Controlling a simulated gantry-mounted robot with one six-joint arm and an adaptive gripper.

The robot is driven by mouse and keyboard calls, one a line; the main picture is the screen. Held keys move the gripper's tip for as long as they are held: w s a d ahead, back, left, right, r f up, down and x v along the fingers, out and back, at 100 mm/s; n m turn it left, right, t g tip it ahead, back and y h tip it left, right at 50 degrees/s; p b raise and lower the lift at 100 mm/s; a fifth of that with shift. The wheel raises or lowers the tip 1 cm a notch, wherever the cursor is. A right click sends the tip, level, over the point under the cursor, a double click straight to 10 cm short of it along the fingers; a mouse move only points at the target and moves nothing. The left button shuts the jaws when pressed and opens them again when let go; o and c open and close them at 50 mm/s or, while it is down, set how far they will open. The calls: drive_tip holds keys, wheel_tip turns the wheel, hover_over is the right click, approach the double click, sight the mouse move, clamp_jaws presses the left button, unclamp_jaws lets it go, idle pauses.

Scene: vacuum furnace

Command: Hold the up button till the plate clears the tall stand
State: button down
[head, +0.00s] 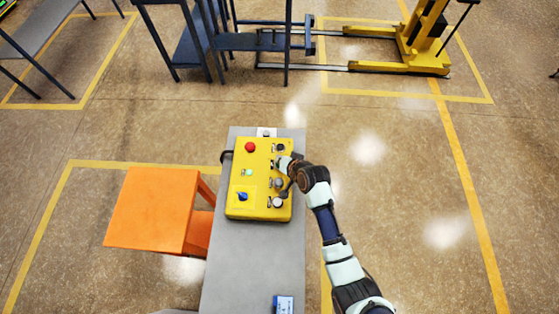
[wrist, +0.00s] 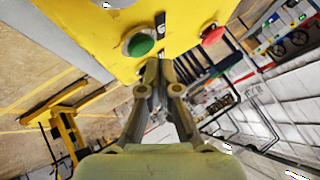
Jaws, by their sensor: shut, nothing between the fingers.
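A yellow control box (head: 240,207) lies on a grey pedestal (head: 240,265). Its right side carries a column of small buttons, partly covered by my gripper. My gripper (head: 285,164) is over that column, with its fingers shut and empty. In the wrist view, my shut fingertips (wrist: 158,66) are close to the yellow panel (wrist: 95,30), between a green button (wrist: 141,44) and a red button (wrist: 213,36). I cannot tell whether they touch a button. Which button is the up button is not readable. I cannot identify the plate or the tall stand with certainty.
The box also has a red mushroom button (head: 250,147) and a blue knob (head: 242,196). An orange stool (head: 150,210) stands left of the pedestal. A dark blue frame (head: 250,41) and a yellow lift (head: 425,45) with forks stand at the back. Floor to the right is clear.

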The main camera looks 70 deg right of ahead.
idle(0.4)
drive_tip(key=shift+f, duration=0.4)
